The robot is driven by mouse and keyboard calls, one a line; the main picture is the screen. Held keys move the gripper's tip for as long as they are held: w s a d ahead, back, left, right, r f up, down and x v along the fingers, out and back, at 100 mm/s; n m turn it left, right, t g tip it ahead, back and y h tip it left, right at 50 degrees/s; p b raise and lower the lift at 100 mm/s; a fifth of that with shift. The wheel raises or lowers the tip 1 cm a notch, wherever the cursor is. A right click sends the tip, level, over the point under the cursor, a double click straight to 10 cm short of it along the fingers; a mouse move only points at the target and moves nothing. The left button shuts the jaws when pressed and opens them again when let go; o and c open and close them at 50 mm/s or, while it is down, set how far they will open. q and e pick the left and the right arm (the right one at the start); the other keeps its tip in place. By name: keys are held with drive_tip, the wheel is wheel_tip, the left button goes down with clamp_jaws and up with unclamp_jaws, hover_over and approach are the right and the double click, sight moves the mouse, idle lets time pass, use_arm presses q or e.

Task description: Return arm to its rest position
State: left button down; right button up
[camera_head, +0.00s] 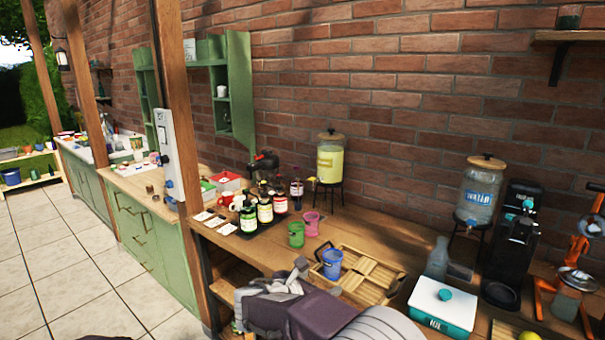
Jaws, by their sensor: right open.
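My right arm comes in at the bottom middle, grey and dark purple. Its gripper (272,287) is open, with its fingers pointing up and left, at the front edge of the wooden counter (262,250). I see nothing between the fingers. A blue cup (332,264) stands on the slatted wooden tray (374,265), just right of the gripper in the picture. My left gripper is not in view.
A green cup (296,234) and a pink cup (311,223) stand behind the gripper, with several bottles (265,211) to their left. A white and teal box (441,308), glass bottle (437,258), water dispenser (480,192), black machine (516,240) and orange juicer (580,270) fill the right side.

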drive_tip(key=s+d+m+g+h, duration=0.1)
drive_tip(key=s+d+m+g, duration=0.25)
drive_tip(key=d, duration=0.95)
drive_tip(key=s+d+f+m+g+y, duration=0.1)
drive_tip(key=s+d+f+m+g, duration=0.4)
drive_tip(key=s+d, duration=0.3)
drive_tip(key=s+f+m+g+y, duration=0.1)
drive_tip(key=s+f+m+y, duration=0.15)
drive_tip(key=s+m, duration=0.3)
drive_tip(key=s+f+m+y, duration=0.2)
drive_tip(key=s+f+m, duration=0.2)
drive_tip(key=s, duration=0.2)
drive_tip(key=s+a+f+m+y, duration=0.2)
drive_tip(key=a+f+m, duration=0.2)
drive_tip(key=m, duration=0.7)
drive_tip(key=shift+s+a+y, duration=0.35)
drive_tip(key=shift+s+a, duration=0.05)
drive_tip(key=shift+a, duration=1)
